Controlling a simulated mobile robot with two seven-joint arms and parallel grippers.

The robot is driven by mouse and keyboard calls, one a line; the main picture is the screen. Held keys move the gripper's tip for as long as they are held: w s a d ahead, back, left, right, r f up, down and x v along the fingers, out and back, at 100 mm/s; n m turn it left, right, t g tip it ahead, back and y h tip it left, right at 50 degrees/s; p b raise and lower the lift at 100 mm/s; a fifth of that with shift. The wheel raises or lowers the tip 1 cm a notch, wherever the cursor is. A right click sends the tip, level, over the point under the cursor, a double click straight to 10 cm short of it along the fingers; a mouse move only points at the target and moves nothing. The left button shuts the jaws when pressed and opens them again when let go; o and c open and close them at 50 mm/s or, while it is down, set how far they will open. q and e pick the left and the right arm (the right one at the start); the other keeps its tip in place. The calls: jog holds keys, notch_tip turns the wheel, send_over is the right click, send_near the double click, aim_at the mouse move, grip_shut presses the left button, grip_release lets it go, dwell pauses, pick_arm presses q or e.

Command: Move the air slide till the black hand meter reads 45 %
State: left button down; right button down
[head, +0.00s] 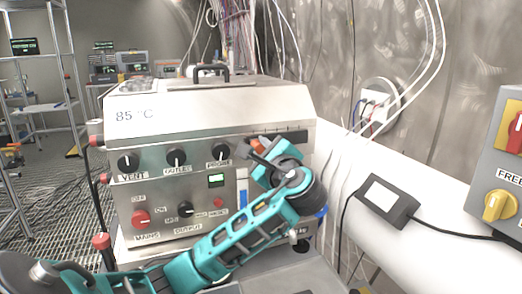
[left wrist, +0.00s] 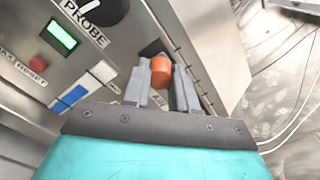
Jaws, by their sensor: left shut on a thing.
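The air slide has an orange knob (left wrist: 160,70) on a dark slot at the upper right of the steel machine's front. In the head view part of the slot (head: 290,136) shows, and the orange shows beside my fingers. My left gripper (head: 259,148) is shut on the orange knob, with a grey finger on each side in the left wrist view. The fingers hide part of the slot and its label. A black hand meter (head: 396,206) lies on the white ledge at the right. Its screen is pale and I cannot read a value. My right gripper is not in view.
The steel machine (head: 213,98) has several black knobs, a red mains knob (head: 141,218) and a lit green display (head: 216,180). A grey box (head: 486,205) with red and yellow switches stands at the far right. Cables run along the wall.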

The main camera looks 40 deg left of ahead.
pick_arm(q)
jog(key=shift+w, duration=0.1)
jog(key=w+d, duration=0.1)
jog(key=w+d+p, duration=0.1)
jog(key=w, duration=0.1)
jog(key=shift+w, duration=0.2)
jog(key=c, duration=0.9)
grip_release()
jog(key=v, duration=1.3)
jog(key=shift+a, duration=0.1)
